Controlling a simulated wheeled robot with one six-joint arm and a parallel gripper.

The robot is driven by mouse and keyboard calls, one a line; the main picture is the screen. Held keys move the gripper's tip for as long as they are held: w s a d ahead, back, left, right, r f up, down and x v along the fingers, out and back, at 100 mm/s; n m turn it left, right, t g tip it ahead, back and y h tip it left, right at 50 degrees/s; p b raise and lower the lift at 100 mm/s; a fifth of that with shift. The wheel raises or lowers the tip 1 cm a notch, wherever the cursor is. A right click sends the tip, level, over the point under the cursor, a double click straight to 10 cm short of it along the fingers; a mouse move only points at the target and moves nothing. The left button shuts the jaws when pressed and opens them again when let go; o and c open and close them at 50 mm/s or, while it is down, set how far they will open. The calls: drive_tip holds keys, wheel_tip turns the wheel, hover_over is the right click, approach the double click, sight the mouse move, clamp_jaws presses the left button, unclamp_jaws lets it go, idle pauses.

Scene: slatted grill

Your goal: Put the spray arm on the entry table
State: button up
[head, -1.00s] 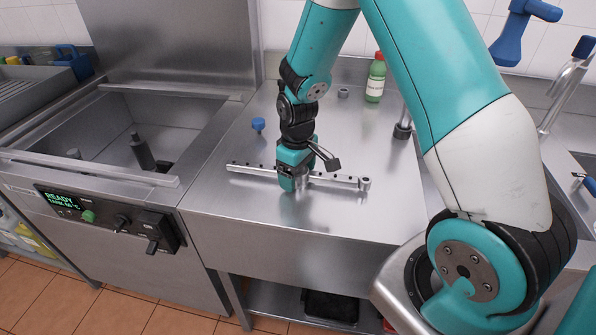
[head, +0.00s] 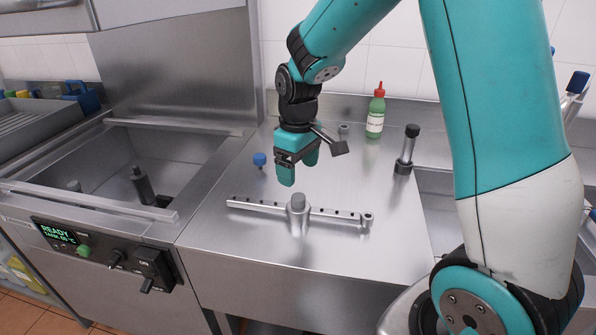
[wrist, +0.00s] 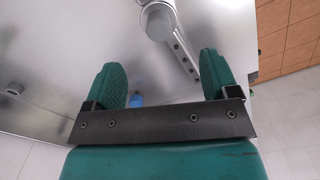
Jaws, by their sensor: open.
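The spray arm (head: 338,214) is a long metal bar with a row of small holes and a raised round hub in the middle. It lies on the steel entry table (head: 375,255). My gripper (head: 298,172) is open and empty in the air above and just behind the hub, apart from it. In the wrist view the spray arm's hub and one half (wrist: 162,28) show beyond the open fingers (wrist: 163,85); the other half is out of that view.
An open steel wash basin (head: 110,170) with a control panel (head: 100,250) adjoins the table on the left. A blue knob-shaped piece (head: 260,159), a green bottle (head: 375,115) and a black-topped metal cylinder (head: 405,150) stand farther back. The table's front right is clear.

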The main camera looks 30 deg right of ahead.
drive_tip(key=s+a+r+n+y, duration=0.1)
drive_tip(key=s+a+r, duration=0.3)
drive_tip(key=s+a, duration=0.4)
drive_tip(key=s+a+r+n+y, duration=0.1)
drive_tip(key=s+a+r+y, duration=0.2)
drive_tip(key=s, duration=1.1)
drive_tip(key=a+r, duration=0.2)
drive_tip(key=a, duration=0.3)
drive_tip(key=shift+s+a+r+n, duration=0.15)
drive_tip(key=shift+r+n, duration=0.05)
drive_tip(key=shift+n, duration=0.1)
